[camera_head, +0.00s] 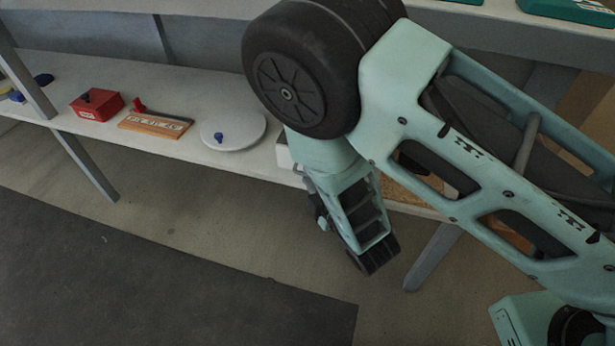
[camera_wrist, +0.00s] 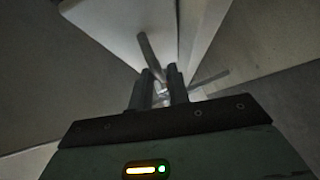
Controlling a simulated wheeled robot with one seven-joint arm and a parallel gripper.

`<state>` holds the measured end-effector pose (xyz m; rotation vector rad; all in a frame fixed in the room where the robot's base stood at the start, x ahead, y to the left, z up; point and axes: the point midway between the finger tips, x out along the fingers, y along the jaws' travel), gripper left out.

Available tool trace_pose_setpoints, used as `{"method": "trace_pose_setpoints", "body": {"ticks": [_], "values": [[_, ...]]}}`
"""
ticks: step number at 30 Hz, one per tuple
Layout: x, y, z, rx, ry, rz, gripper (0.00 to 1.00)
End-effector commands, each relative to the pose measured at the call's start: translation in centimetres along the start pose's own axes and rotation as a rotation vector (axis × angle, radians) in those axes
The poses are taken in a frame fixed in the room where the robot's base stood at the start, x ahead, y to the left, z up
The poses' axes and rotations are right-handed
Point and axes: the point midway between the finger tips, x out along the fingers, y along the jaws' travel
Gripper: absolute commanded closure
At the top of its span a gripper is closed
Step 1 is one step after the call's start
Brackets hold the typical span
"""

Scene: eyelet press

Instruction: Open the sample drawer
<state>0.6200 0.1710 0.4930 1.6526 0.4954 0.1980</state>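My gripper (camera_head: 376,258) points down in front of the bench's front edge in the head view. In the wrist view its two dark fingers (camera_wrist: 160,74) stand apart with a narrow gap. A small pale patch shows low in this gap, too dim to name. I cannot make out the sample drawer for sure. A small part of a white block (camera_head: 284,154) shows at the bench edge behind my arm, and most of it is hidden. I cannot tell whether it belongs to the drawer.
The pale bench (camera_head: 180,87) holds a red box (camera_head: 98,108), an orange strip with a red knob (camera_head: 155,124) and a white disc with a blue knob (camera_head: 240,132). Bench legs (camera_head: 432,258) stand below. A dark mat (camera_head: 150,270) lies on the open floor in front.

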Motion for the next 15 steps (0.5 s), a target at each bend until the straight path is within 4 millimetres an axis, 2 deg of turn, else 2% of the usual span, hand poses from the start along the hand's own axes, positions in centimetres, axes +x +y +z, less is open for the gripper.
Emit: {"method": "trace_pose_setpoints", "body": {"ticks": [6,15], "values": [[1.7,-0.1,0.0,-0.001,0.001,0.0,0.82],[1.8,0.0,0.0,-0.001,0.001,-0.001,0.82]]}}
